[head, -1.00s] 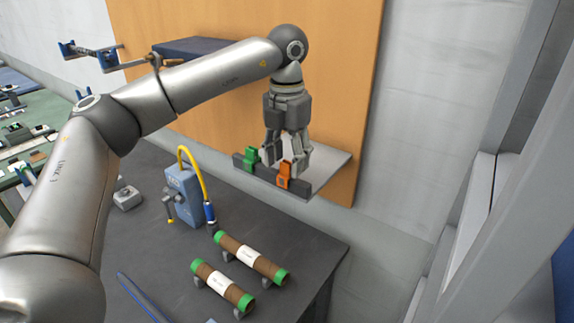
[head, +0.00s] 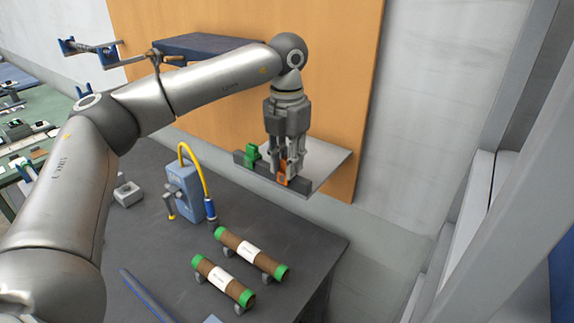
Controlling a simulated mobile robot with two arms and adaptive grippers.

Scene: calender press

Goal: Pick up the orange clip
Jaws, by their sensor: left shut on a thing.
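The orange clip (head: 282,178) sits at the front bar of a small grey shelf (head: 325,170) on the orange-brown wall panel. My left gripper (head: 286,168) points down from above and is shut on the orange clip. Its fingers hide part of the clip. A green clip (head: 251,154) sits on the same bar, just left of the gripper. I cannot tell whether the orange clip still touches the bar. My right gripper is not in view.
Below is a dark table with a blue box (head: 181,188) with a yellow hose (head: 202,173), and two brown rolls with green ends (head: 250,254) (head: 222,281). A blue rod (head: 147,296) lies at the front. A grey frame stands at the right.

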